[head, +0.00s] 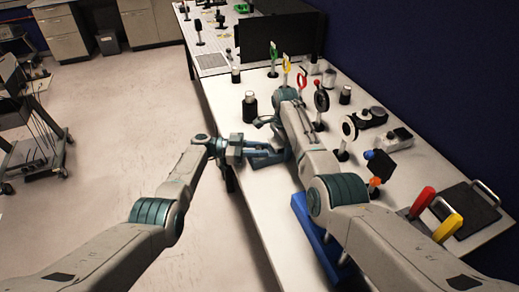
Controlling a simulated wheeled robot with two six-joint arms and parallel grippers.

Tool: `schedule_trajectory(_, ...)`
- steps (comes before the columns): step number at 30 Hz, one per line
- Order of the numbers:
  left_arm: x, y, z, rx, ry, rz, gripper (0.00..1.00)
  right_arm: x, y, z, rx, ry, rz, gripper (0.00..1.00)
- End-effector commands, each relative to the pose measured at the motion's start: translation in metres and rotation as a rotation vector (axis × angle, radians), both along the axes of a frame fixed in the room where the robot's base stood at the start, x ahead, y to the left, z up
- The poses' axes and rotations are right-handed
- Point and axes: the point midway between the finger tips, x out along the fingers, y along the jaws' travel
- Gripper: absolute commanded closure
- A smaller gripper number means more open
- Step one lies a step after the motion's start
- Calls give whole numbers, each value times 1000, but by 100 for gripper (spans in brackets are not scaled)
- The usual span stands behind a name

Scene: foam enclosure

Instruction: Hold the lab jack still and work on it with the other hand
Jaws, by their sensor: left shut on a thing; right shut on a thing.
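The lab jack (268,160) appears as a low blue piece near the left edge of the white table, largely covered by my arms. My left gripper (262,147) reaches in from the left over the table edge and is shut on the lab jack's near-left side. My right gripper (268,123) is just beyond it, its wrist bent back toward the left. It is shut, with its fingertips at the far side of the jack. The exact part it grips is too small to make out, and the jack's knob and height are hidden.
A dark cylinder (250,106) stands just beyond my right gripper. Mounted optics, including a black ring (321,100) and a white-faced disc (349,128), crowd the right. A blue long piece (318,240) lies under my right arm. Open floor (110,150) is left of the table.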

Motion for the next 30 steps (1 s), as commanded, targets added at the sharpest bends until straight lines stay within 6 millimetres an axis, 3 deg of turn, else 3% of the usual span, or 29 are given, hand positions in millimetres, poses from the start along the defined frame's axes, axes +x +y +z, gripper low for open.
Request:
schedule_trajectory(15,-1,2,-4,5,5,-8,99,-1,2,1,2,5,6,89)
schedule_trajectory(16,-1,2,-4,5,5,-8,72,-1,2,1,2,5,6,89)
schedule_trajectory(17,-1,2,-4,5,5,-9,69,-1,2,1,1,5,5,89)
schedule_trajectory(26,-1,3,-1,1,2,-11,69,0,1,0,1,3,3,89)
schedule_trajectory(30,0,17,-1,2,2,-9,69,0,1,0,1,2,2,89)
